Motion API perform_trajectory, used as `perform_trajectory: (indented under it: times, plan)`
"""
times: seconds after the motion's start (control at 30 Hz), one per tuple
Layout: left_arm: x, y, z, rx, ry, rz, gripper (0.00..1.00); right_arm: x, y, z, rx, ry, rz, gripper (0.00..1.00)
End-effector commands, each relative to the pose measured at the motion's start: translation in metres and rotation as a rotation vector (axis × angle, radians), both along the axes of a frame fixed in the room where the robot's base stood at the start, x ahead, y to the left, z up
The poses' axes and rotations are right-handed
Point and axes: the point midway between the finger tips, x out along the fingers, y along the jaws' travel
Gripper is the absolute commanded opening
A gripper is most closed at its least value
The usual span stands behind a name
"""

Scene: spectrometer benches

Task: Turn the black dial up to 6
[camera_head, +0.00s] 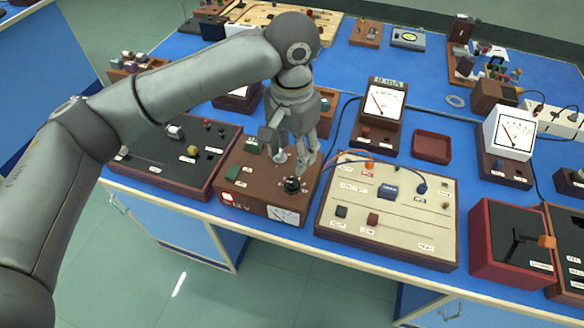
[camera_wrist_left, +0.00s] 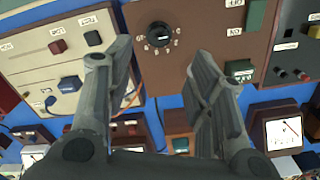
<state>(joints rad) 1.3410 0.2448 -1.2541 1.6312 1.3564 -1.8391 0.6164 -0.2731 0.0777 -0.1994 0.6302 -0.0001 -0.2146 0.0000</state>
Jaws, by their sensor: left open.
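The black dial (camera_head: 292,185) is a round knob on the top face of a brown box (camera_head: 248,196), near its front right part. In the left wrist view the dial (camera_wrist_left: 159,34) shows at the top middle, ringed by small pale marks too small to read. My right gripper is in neither view.
The box also carries a lit red switch (camera_head: 228,197), a front meter (camera_head: 284,214) and green blocks (camera_head: 232,173). A cream panel (camera_head: 333,213) with wires stands close on the right, a dark board (camera_head: 152,172) on the left. A meter stand (camera_head: 381,103) stands behind.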

Motion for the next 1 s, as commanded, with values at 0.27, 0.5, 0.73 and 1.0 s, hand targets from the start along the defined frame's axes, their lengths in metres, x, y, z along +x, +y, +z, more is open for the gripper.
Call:
perform_trajectory:
  times: [0.27,0.5,0.73,1.0]
  plan:
    - [-0.001,0.001,-0.053,0.001,0.003,0.000,0.49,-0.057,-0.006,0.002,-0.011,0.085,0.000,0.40]
    - [-0.001,0.000,-0.086,-0.001,0.001,-0.001,0.49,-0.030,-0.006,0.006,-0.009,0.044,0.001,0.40]
    - [0.000,0.000,-0.095,-0.001,-0.001,-0.001,0.49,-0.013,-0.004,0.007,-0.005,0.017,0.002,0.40]
    - [0.000,0.000,-0.095,-0.001,-0.001,-0.001,0.38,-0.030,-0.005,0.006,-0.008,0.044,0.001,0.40]
